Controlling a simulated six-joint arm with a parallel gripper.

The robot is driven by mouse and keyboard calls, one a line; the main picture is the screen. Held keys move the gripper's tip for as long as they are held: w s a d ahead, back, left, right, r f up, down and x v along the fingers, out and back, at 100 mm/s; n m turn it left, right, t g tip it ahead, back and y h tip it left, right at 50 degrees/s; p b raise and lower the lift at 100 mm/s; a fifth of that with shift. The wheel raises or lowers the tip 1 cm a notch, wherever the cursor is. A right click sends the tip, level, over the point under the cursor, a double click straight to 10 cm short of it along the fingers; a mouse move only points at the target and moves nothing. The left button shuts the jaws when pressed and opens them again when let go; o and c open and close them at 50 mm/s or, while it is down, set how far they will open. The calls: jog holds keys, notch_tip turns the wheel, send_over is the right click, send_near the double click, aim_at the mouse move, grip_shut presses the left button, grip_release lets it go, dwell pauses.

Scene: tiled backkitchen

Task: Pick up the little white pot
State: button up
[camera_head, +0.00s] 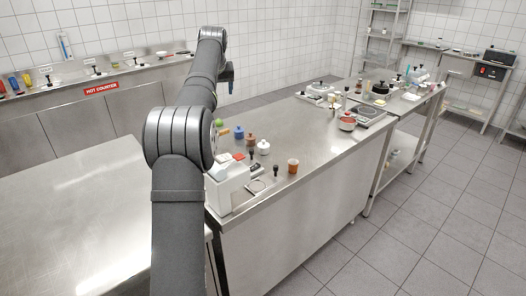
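The little white pot (263,147) has a dark knob on top and stands upright on the steel counter (320,150), right of a brown pot and a blue pot. My gripper (230,88) is the small dark end showing beyond my raised arm, up and left of the white pot in the picture and clear of it. It is mostly hidden behind my arm and too small to show whether it is open or shut.
A brown pot (250,139) and a blue pot (239,132) stand close by the white pot. An orange-brown cup (293,166) and a white box-like appliance (228,187) are nearer. A red-banded pot (347,122) stands farther right. The counter's middle is fairly clear.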

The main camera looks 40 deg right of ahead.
jog(key=s+d+m, duration=0.1)
jog(key=s+d, duration=0.9)
jog(key=d, duration=0.4)
send_near(264, 146)
jog(key=shift+h, duration=0.3)
jog(key=x, duration=0.3)
jog(key=w+x, duration=0.1)
jog(key=x, duration=0.1)
jog(key=shift+a+r, duration=0.2)
jog(key=shift+a, duration=0.1)
jog(key=shift+w+d+f, duration=0.15)
jog(key=shift+w+f, duration=0.05)
jog(key=shift+f, duration=0.15)
jog(key=f, duration=0.2)
jog(key=d+f, duration=0.1)
jog(key=shift+w+f, duration=0.25)
jog(key=shift+w, duration=0.1)
jog(key=shift+x, duration=0.8)
jog(key=shift+r, duration=0.1)
jog(key=c, duration=1.4)
